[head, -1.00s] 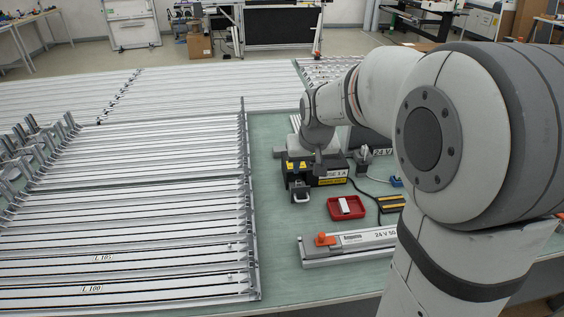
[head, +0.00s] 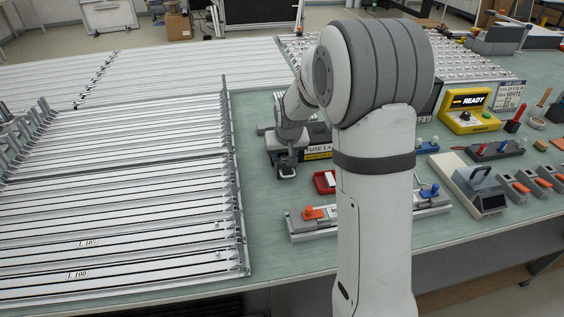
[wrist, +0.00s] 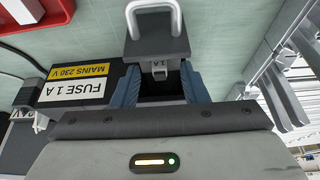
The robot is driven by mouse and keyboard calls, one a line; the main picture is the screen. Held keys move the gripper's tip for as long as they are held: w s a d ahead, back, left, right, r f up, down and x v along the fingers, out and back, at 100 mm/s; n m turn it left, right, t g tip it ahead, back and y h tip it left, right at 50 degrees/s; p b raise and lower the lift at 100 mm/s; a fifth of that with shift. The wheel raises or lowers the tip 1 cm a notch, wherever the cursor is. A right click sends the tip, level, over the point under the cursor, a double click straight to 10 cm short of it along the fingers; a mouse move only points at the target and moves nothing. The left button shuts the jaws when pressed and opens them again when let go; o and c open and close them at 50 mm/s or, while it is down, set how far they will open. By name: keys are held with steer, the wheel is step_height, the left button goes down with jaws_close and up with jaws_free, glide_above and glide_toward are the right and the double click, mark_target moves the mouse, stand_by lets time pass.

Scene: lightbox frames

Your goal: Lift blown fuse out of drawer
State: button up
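The black fuse unit (head: 318,154) stands on the green bench, with a yellow label. In the wrist view its housing (wrist: 60,115) reads "FUSE 1 A" and "MAINS 230 V" upside down. Its grey drawer (wrist: 157,47), with a pale loop handle (wrist: 155,8), stands out from the housing, and shows in the head view (head: 286,171). My gripper (wrist: 160,85) is over the drawer, its blue-grey fingers apart on either side of a dark opening. I cannot make out a fuse between them. In the head view my arm partly covers the unit.
A red tray (head: 322,183) is close to the unit, partly behind my arm; its edge shows in the wrist view (wrist: 40,22). A grey rail with an orange knob (head: 313,212) lies in front. Metal racks (head: 130,215) fill the left. A yellow "READY" device (head: 468,112) stands right.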

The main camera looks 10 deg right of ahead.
jaws_close()
stand_by(0.4)
steer(key=shift+r, duration=0.1)
